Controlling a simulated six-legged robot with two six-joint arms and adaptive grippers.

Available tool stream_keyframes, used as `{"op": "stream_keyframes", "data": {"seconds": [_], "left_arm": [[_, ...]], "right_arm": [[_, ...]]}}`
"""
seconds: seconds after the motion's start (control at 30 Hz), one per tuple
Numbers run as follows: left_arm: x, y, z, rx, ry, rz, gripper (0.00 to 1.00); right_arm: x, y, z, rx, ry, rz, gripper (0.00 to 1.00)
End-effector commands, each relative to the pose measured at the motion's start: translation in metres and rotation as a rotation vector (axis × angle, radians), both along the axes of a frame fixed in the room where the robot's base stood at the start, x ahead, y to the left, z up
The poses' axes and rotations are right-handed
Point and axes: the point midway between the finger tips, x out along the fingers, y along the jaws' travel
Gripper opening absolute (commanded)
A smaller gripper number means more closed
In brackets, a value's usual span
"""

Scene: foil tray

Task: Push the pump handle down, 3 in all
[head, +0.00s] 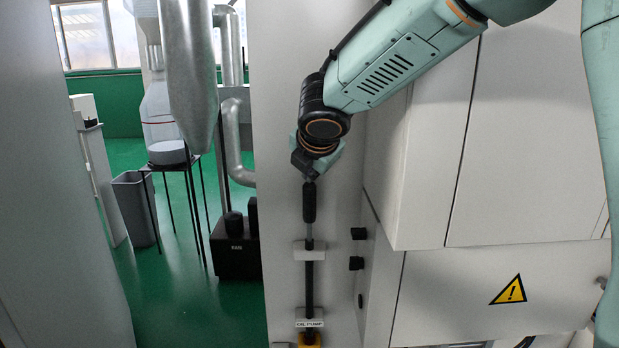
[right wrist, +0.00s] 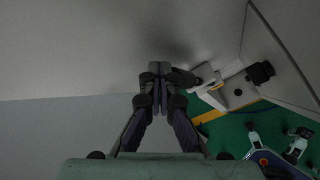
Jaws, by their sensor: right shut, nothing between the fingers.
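The pump handle (head: 309,203) is a black upright grip on a thin rod. The rod runs down through a white bracket (head: 309,251) to a plate labelled OIL PUMP (head: 310,323). My right gripper (head: 309,174) is shut and empty, pointing down at the top of the grip in the head view. I cannot tell whether it touches the grip. In the right wrist view the shut fingers (right wrist: 160,72) have the dark end of the handle (right wrist: 181,78) just beside and beyond them. My left gripper is not in view.
A pale cabinet (head: 525,130) stands close on the right, with black knobs (head: 357,263) beside the pump and a warning sign (head: 510,290) lower down. Left of the pump panel is open green floor (head: 165,290) with a bin (head: 135,207), a stand and a black box (head: 235,255).

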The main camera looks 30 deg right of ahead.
Motion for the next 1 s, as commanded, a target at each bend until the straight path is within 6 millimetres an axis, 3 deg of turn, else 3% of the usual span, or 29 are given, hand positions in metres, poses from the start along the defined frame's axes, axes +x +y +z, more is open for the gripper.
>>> {"op": "stream_keyframes", "data": {"seconds": [1.0], "left_arm": [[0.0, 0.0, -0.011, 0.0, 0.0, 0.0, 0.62]], "right_arm": [[-0.001, 0.0, -0.013, 0.002, 0.004, 0.0, 0.0]]}}
